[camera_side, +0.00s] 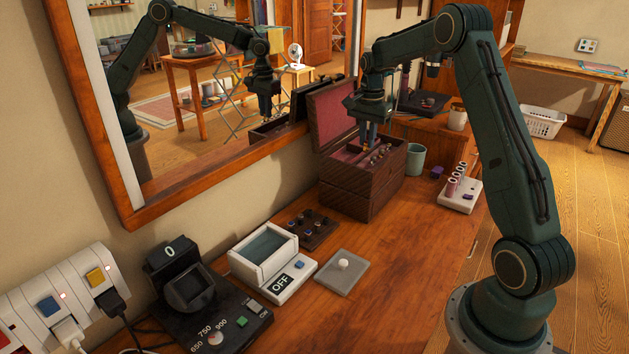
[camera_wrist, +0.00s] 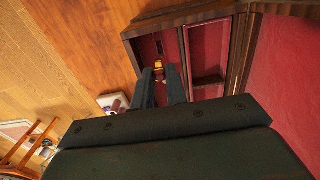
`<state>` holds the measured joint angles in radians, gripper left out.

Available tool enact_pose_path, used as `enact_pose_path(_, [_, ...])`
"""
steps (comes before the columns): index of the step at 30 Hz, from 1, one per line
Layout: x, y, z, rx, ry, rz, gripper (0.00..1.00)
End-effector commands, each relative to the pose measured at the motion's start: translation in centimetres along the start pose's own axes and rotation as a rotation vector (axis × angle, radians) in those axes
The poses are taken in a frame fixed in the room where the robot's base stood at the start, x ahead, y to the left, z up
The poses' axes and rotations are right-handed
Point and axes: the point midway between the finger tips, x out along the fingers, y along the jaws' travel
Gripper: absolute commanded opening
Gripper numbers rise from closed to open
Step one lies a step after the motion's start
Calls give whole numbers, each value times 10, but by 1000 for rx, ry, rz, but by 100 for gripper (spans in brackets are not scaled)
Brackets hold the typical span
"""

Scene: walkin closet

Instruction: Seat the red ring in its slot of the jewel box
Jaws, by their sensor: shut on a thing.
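The dark wooden jewel box (camera_side: 347,203) stands open on the dresser top below the mirror. Its red lining also shows in the wrist view (camera_wrist: 209,45). My gripper (camera_side: 368,143) points down into the open box, its fingertips just at or below the rim level. In the wrist view the fingertips (camera_wrist: 159,74) are shut on a small gold-coloured ring (camera_wrist: 158,66) over the red lining. The ring's red stone cannot be made out clearly. Several small pieces (camera_side: 378,154) sit in a row inside the box, right of my fingers. The slot under the ring is hidden.
The raised lid (camera_side: 332,113) stands behind my gripper, close to the mirror (camera_side: 200,120). A green cup (camera_side: 415,158) and a white ring stand (camera_side: 459,195) are right of the box. A dark tray of knobs (camera_side: 311,228) and a white device (camera_side: 268,262) are in front.

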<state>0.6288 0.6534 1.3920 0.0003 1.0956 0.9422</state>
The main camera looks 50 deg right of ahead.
Motion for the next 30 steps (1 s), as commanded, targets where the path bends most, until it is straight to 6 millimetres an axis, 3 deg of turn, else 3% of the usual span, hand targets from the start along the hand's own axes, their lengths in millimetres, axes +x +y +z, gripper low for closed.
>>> enact_pose_path(18, [37,0,0,0,-2,2,0])
enact_pose_path(30, [48,0,0,0,0,1,0])
